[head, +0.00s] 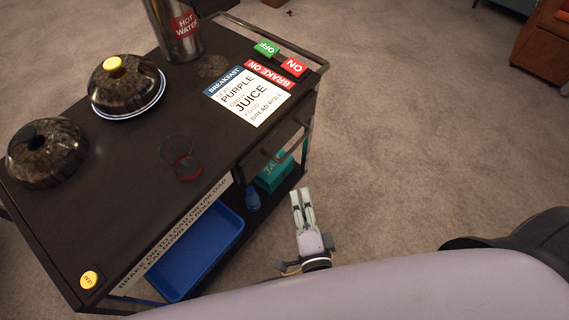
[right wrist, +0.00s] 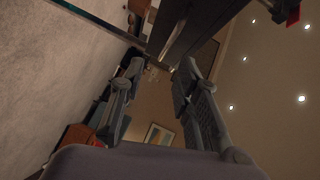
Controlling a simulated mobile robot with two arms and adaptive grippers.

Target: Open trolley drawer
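The dark trolley (head: 132,190) stands at left in the head view. Its drawer (head: 268,151) is under the top on the right side, below the breakfast card, and looks closed; a handle seems to run along its front. My right gripper (head: 301,193) is beside the trolley, a little below and in front of the drawer, apart from it. In the right wrist view its two fingers (right wrist: 160,68) are spread with nothing between them. A dark trolley part (right wrist: 180,25) shows beyond the fingertips; I cannot tell which part. My left gripper is not in view.
On top are two domed covers (head: 47,150) (head: 125,82), a hot water flask (head: 177,30), a glass (head: 180,160), brake signs (head: 293,66) and a yellow button (head: 89,280). A blue tray (head: 196,250) and teal box (head: 273,174) sit below. Carpet (head: 420,130) at right is clear.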

